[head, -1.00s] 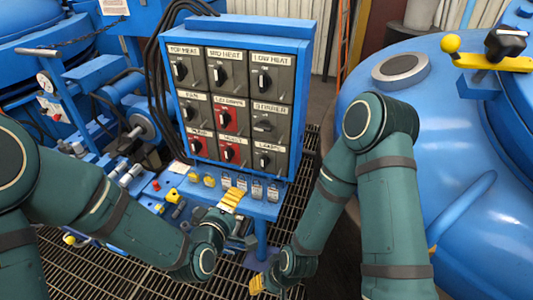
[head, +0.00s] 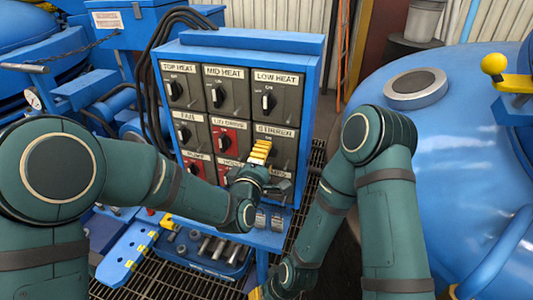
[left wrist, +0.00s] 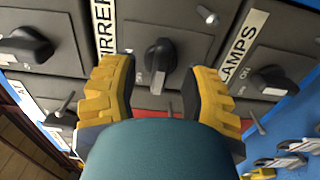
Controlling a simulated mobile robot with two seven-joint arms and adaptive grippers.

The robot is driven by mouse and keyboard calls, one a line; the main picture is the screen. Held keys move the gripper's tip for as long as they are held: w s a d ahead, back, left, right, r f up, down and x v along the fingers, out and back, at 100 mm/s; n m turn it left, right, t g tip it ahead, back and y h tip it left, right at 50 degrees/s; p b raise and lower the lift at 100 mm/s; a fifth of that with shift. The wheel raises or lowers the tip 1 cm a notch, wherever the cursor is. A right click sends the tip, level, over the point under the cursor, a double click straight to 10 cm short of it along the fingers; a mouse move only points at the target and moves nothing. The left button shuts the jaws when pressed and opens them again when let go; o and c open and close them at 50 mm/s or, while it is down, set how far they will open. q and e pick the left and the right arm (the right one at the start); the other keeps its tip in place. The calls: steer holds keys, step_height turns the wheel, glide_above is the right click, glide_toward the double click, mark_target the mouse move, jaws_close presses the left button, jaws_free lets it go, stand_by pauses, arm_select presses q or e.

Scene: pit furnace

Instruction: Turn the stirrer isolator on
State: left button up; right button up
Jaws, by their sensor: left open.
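The stirrer isolator (head: 276,137) is a dark switch under a STIRRER label, right column, middle row of the panel. My left gripper covers much of it in the head view. In the left wrist view its black knob (left wrist: 160,62) sits between the STIRRER and LAMPS labels, with its handle crosswise to the panel's upright. My left gripper (head: 261,152) is open, its yellow fingers on either side of the knob in the left wrist view. I cannot tell whether they touch it. My right gripper (head: 256,292) is low at the bottom edge, mostly hidden; its opening is unclear.
The low heat switch (head: 268,100) is above, and the red lid drive switch (head: 227,140) is to the left. The lamps switch (left wrist: 268,80) is on the other side, with padlocks (left wrist: 280,160) beyond it. A large blue vessel (head: 450,150) fills the right.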

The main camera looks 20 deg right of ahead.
arm_select(q)
steer(key=shift+x, duration=1.05)
jaws_close()
